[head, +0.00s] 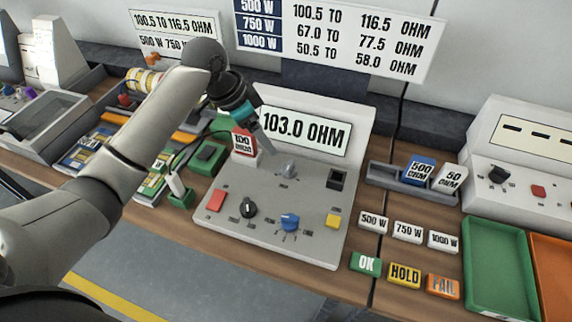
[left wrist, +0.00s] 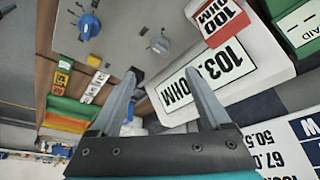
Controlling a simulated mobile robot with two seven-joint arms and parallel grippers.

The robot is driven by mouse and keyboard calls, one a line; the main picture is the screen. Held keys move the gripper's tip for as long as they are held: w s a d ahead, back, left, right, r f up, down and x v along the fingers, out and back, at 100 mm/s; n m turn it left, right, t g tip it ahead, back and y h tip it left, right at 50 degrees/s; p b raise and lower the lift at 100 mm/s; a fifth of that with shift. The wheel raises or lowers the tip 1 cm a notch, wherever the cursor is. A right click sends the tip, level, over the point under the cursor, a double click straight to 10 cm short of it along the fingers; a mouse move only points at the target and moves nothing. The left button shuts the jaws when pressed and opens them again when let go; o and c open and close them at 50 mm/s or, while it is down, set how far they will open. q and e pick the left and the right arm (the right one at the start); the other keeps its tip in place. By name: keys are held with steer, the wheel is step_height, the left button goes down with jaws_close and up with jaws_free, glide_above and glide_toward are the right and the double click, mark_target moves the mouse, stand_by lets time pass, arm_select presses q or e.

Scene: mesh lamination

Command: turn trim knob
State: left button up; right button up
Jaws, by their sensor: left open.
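The tester console (head: 229,240) has a grey knob (head: 289,168) below its display, a blue knob (head: 290,222) near its front and a black knob (head: 249,208) to the left. Their labels are too small to read, so I cannot tell which is the trim knob. The display (head: 305,131) reads 103.0 OHM. My left gripper (head: 268,148) is above the console, in front of the display and near the grey knob. In the left wrist view its fingers (left wrist: 161,76) are open and empty, with the grey knob (left wrist: 160,45) beyond their tips and the blue knob (left wrist: 89,25) farther left.
A red 100 ohm block (head: 243,141) stands left of the display. The console also has a red button (head: 216,201) and a yellow button (head: 333,220). Wattage tags (head: 408,230), OK, HOLD and FAIL blocks (head: 405,275) and a green tray (head: 497,298) lie right.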

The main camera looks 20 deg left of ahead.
mark_target(286, 166)
arm_select(q)
steer(key=b+x, duration=0.2)
steer(key=x, duration=1.3)
steer(key=shift+w+b, duration=0.1)
steer(key=shift+b, duration=0.25)
jaws_close()
